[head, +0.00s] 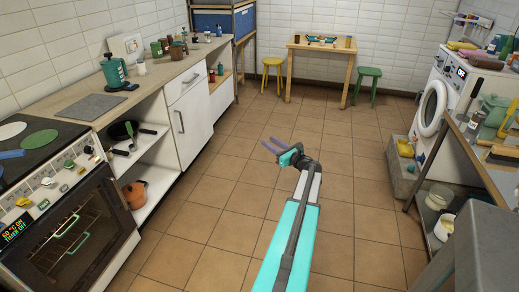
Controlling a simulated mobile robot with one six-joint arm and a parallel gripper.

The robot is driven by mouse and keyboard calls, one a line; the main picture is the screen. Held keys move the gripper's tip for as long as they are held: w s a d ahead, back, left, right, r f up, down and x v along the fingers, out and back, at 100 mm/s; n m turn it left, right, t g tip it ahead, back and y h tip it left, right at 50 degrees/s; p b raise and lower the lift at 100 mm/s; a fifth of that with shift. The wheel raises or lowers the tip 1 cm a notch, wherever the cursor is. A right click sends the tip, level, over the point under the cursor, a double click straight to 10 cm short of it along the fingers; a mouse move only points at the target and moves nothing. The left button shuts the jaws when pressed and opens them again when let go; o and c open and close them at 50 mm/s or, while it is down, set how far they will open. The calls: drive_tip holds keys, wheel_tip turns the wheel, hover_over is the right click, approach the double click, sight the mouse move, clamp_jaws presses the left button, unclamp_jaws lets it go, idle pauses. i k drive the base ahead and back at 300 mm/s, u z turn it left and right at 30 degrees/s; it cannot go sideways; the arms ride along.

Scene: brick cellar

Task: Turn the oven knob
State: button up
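The oven (72,238) stands at the lower left, with a glass door and a dark hob on top. Its sloped white front panel carries several knobs, among them a green knob (69,164), a white knob (47,182) and a yellow knob (43,204). Which knob the task means, I cannot tell. A display (17,229) on the panel reads about 60 °C ON, TIMER OFF. My gripper (267,144) is above the open floor in the middle, well to the right of the oven. Its two purple fingers are apart, with nothing between them.
A worktop (155,86) with a teal kettle (114,71) and open shelves continues beyond the oven. A washing machine (430,108) and a metal table (480,150) line the right. A small table (321,48) with two stools stands at the back. The tiled floor between is clear.

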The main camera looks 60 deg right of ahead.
sight(88, 149)
drive_tip(key=k, duration=0.65)
drive_tip(key=u, duration=0.15)
drive_tip(key=i, duration=1)
drive_tip(key=u, duration=0.75)
drive_tip(key=i, duration=0.35)
drive_tip(key=u, duration=0.2)
